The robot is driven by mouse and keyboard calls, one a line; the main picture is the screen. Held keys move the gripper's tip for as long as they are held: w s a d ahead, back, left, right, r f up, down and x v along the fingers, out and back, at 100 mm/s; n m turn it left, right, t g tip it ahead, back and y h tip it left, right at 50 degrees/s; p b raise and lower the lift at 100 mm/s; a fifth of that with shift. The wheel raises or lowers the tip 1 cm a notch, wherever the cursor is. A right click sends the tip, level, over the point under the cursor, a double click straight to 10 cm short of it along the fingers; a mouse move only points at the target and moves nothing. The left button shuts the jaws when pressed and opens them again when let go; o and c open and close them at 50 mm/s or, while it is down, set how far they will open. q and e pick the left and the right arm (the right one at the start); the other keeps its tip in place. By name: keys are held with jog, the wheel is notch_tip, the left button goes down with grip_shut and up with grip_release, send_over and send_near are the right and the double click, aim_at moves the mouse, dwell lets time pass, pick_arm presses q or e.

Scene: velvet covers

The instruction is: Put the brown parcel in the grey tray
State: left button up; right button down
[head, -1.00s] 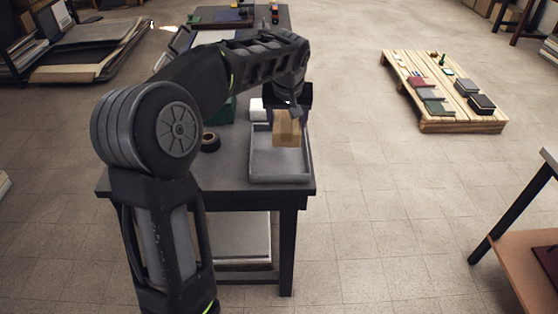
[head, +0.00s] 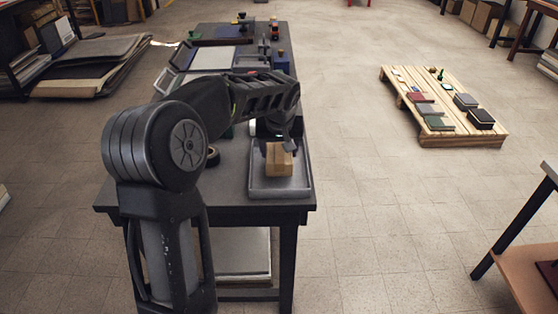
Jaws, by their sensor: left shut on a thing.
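The brown parcel (head: 279,161) is a small cardboard box with a tape strip, near the middle of the head view. The grey tray (head: 281,190) lies on the near end of the dark table, with a low rim. My left gripper (head: 279,143) points down and is shut on the parcel's top. The parcel is inside the tray's outline, low over its floor; I cannot tell whether it touches. My right gripper is out of view.
A black roll of tape (head: 213,157) is left of the tray, partly behind my arm. Further up the dark table (head: 200,192) stand several tools and a blue item (head: 281,62). A wooden pallet (head: 460,140) with small boxes is on the floor at right.

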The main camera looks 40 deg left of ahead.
pick_arm(q)
jog(key=shift+r, duration=0.1)
jog(key=shift+f, duration=1.85)
jog(key=shift+f, duration=0.1)
jog(key=shift+f+b, duration=0.15)
jog(key=shift+b, duration=0.15)
jog(key=o, duration=1.7)
jog(key=shift+o, duration=0.2)
jog(key=shift+r, duration=0.2)
jog(key=shift+r, duration=0.15)
jog(key=v, duration=1.1)
jog(key=shift+s+d+r+p, duration=0.15)
jog(key=shift+d+r+p, duration=0.05)
jog(key=shift+r+p, duration=0.1)
